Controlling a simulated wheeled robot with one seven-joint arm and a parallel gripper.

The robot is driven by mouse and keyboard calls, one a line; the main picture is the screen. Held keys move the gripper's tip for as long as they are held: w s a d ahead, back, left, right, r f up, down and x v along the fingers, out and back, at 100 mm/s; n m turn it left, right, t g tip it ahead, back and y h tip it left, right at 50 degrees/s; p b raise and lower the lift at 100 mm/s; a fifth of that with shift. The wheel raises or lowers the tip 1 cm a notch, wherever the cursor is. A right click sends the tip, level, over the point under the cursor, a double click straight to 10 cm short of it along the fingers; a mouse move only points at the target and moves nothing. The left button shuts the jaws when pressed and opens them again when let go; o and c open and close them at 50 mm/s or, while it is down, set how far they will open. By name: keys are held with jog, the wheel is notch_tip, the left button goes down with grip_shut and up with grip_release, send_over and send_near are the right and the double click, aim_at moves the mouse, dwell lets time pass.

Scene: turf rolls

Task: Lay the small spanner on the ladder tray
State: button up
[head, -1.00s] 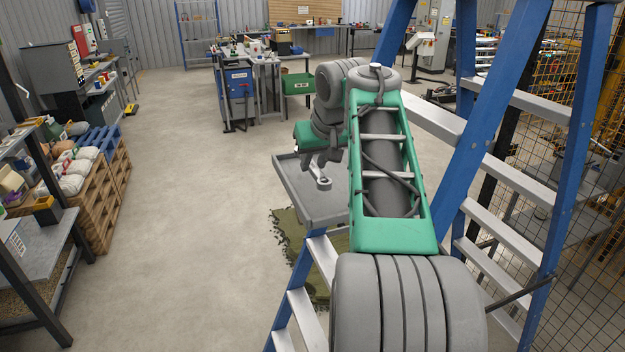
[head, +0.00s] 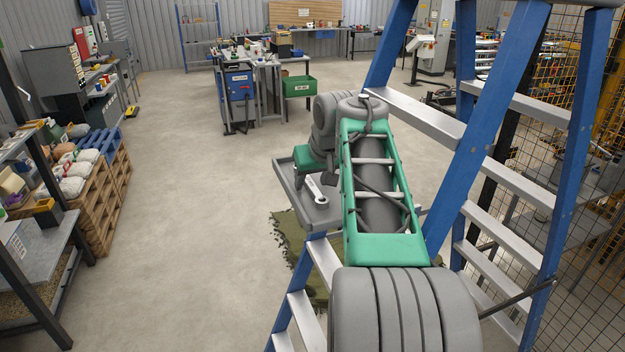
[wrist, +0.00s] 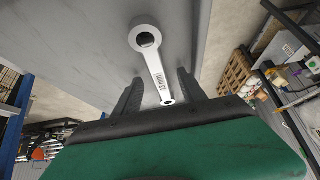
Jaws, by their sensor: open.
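The small spanner (head: 317,191) is silver with a ring end. In the head view it lies on the grey ladder tray (head: 287,184), its ring end towards me. The wrist view shows the spanner (wrist: 154,68) against the tray surface (wrist: 85,45), with the ring at the top. My gripper (wrist: 160,90) is open, its two dark fingers apart on either side of the spanner's far, narrower end. In the head view my gripper (head: 328,180) is low at the tray, partly hidden by my arm. I cannot tell whether the fingers touch the tray.
The blue stepladder (head: 480,130) stands close on the right of my arm. A green mat (head: 290,240) lies on the floor below the tray. Pallets (head: 105,190) with goods stand at the left. The floor between is clear.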

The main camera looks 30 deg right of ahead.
jog(key=shift+r, duration=0.1)
jog(key=shift+s+r, duration=0.1)
jog(key=shift+r, duration=0.15)
jog(key=p+v, duration=0.1)
jog(key=v, duration=1)
jog(key=s+a+f+n+y, duration=0.1)
jog(key=a+f, duration=0.4)
jog(key=a, duration=0.3)
jog(key=s+a+f+y, duration=0.1)
jog(key=a+f, duration=0.3)
jog(key=a, duration=0.4)
jog(key=s+a+f+n, duration=0.1)
jog(key=s+a+f, duration=0.2)
jog(key=f, duration=0.3)
jog(key=s+a+f+g, duration=0.1)
jog(key=s+a+f, duration=0.3)
jog(key=s+f, duration=0.1)
jog(key=shift+s+f+n+g, duration=0.3)
jog(key=shift+f+n, duration=0.1)
jog(key=shift+f, duration=0.45)
